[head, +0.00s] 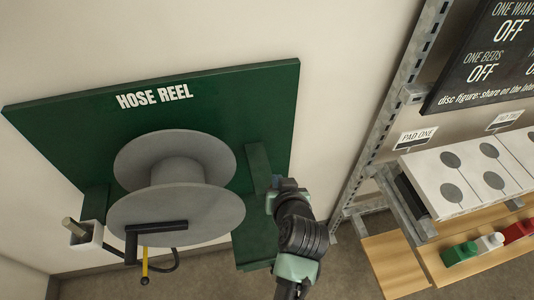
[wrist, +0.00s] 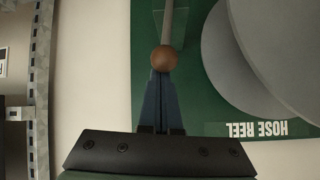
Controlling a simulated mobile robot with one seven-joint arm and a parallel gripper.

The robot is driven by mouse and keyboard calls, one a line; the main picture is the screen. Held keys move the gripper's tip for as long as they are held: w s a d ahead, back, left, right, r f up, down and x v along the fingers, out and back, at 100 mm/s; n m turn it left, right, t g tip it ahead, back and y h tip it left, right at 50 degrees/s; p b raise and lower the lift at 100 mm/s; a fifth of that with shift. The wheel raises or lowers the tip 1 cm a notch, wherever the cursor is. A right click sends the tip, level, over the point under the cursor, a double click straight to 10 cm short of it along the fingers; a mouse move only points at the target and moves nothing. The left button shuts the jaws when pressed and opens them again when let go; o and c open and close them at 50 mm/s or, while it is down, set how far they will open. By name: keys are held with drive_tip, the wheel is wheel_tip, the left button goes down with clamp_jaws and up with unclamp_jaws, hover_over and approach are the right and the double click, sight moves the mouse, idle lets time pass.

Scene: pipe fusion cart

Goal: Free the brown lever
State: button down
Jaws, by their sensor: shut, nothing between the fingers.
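The brown lever shows in the wrist view as a round brown knob (wrist: 164,58) on a grey rod (wrist: 167,20) running up to the top edge. My gripper (wrist: 160,80) is shut and empty, its dark fingers pointing at the knob. The knob overlaps the fingertips in that view; I cannot tell whether they touch. In the head view my gripper (head: 277,184) is at the right side of the green hose reel board (head: 225,95), beside a dark green upright block (head: 258,167). The lever cannot be made out in the head view.
The grey hose reel (head: 205,215) fills the board's middle, left of my gripper. A black crank (head: 157,228) and a yellow-ended nozzle (head: 145,268) are at its front. A metal rack (head: 385,90) with a pad shelf (head: 470,170) stands right. Bare wall lies between board and rack.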

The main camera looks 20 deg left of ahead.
drive_tip(key=shift+s+d+f, duration=0.15)
drive_tip(key=shift+s+d, duration=0.05)
drive_tip(key=shift+s, duration=0.1)
drive_tip(key=shift+s+d+f, duration=0.15)
drive_tip(key=shift+s+d, duration=0.1)
drive_tip(key=shift+s, duration=0.15)
drive_tip(key=shift+s+f, duration=0.1)
wheel_tip(320, 180, up, 3)
drive_tip(key=w+p, duration=0.1)
drive_tip(key=w, duration=0.2)
drive_tip(key=b+v, duration=0.1)
drive_tip(key=v, duration=0.8)
drive_tip(key=shift+s+a+b, duration=0.15)
drive_tip(key=shift+s+b, duration=0.2)
drive_tip(key=shift+s, duration=0.2)
drive_tip(key=shift+w+f, duration=0.1)
